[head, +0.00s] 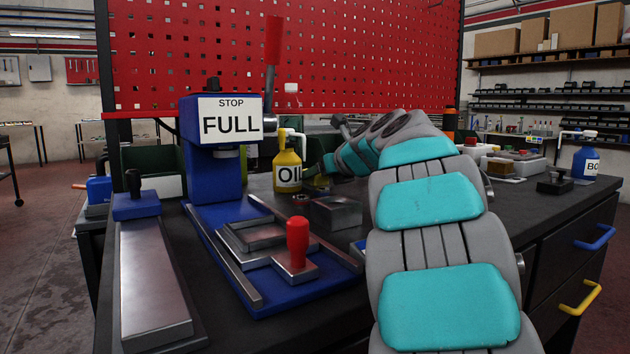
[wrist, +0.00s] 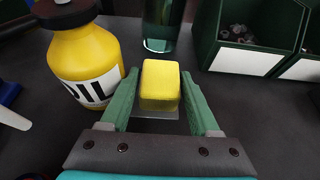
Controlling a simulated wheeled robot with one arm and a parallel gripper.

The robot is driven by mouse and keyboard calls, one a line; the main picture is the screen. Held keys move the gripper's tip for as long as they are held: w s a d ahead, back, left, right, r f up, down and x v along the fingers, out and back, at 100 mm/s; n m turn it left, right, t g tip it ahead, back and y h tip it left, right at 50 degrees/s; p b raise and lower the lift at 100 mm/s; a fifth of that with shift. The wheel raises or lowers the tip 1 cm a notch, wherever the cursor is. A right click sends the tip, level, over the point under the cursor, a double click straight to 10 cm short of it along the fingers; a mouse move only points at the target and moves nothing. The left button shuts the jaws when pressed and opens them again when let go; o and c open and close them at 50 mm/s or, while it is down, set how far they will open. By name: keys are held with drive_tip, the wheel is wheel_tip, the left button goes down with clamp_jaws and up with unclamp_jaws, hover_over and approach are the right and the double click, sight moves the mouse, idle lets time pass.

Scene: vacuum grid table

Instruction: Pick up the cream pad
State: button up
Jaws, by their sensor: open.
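The pad shows as a yellow, rounded block (wrist: 160,84) in the wrist view, more yellow than cream. It stands between the green fingers of my gripper (wrist: 159,76). The fingers are open, one on each side of the block; whether either touches it I cannot tell. A thin grey edge shows below the block. In the head view my gripper (head: 322,172) is reached out at the back of the table, just right of the yellow oil bottle (head: 288,165), and my arm hides much of that area.
The oil bottle (wrist: 85,55) stands close to the left finger in the wrist view. A dark green cylinder (wrist: 163,25) stands behind the block, and green bins (wrist: 245,62) are at the right. In the head view a blue press (head: 215,150) stands left on the dark table.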

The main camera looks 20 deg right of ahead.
drive_tip(key=shift+c, duration=0.2)
clamp_jaws()
idle(0.3)
drive_tip(key=shift+r, duration=0.1)
drive_tip(key=shift+r+p, duration=0.35)
drive_tip(key=shift+r, duration=0.2)
wheel_tip(320, 180, up, 3)
drive_tip(key=shift+f+p, duration=0.2)
drive_tip(key=shift+p, duration=0.4)
drive_tip(key=s+d, duration=0.2)
drive_tip(key=s, duration=0.2)
drive_tip(key=s+d, duration=0.3)
drive_tip(key=s, duration=0.2)
drive_tip(key=s+d+r, duration=0.1)
drive_tip(key=s+d, duration=0.1)
drive_tip(key=s, duration=0.3)
drive_tip(key=shift+d+p, duration=0.3)
drive_tip(key=shift+p, duration=0.1)
